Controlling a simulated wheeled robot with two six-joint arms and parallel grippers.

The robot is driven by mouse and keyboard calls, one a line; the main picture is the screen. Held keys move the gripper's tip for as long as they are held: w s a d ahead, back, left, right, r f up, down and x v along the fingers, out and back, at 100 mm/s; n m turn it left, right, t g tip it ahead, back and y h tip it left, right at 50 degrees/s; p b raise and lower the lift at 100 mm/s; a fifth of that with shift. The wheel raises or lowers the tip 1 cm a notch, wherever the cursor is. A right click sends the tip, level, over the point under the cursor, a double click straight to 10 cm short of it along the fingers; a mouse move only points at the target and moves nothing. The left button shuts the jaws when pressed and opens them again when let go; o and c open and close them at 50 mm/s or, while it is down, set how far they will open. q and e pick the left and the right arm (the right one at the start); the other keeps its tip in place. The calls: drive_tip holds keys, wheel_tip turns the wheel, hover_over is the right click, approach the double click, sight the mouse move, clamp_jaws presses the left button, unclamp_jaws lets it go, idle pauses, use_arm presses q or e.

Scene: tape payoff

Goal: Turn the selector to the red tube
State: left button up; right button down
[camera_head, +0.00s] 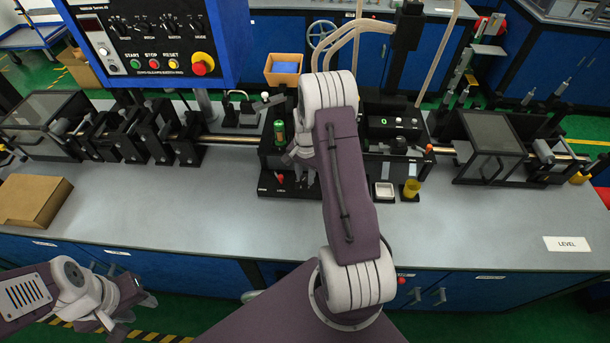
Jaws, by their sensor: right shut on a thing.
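My right arm reaches up across the middle of the head view. Its gripper (297,160) is at the black station with the LOCK label, low beside a green cylinder (279,133). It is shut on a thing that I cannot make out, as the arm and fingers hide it. A small red part (279,178) shows just left of the fingers. I cannot pick out the selector or a red tube for certain; pale tubes (352,32) rise behind my right arm. My left gripper (140,306) is open and empty at the lower left, in front of the bench and away from the station.
A blue control panel (150,42) with knobs and a red stop button hangs at upper left. Black station units with metal rods line the grey bench (480,225). A brown box (33,200) lies at left.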

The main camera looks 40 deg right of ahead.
sight(305, 177)
drive_tip(key=n, duration=0.6)
drive_tip(key=shift+d+r+n, duration=0.1)
drive_tip(key=shift+n, duration=0.2)
drive_tip(key=n, duration=0.6)
drive_tip(key=shift+w, duration=0.1)
drive_tip(key=n, duration=0.6)
drive_tip(key=shift+n, duration=0.3)
drive_tip(key=n, duration=0.5)
drive_tip(key=shift+d, duration=0.1)
drive_tip(key=shift+n, duration=0.4)
drive_tip(key=c, duration=1.1)
unclamp_jaws()
wheel_tip(305, 177, up, 9)
drive_tip(key=shift+b, duration=0.4)
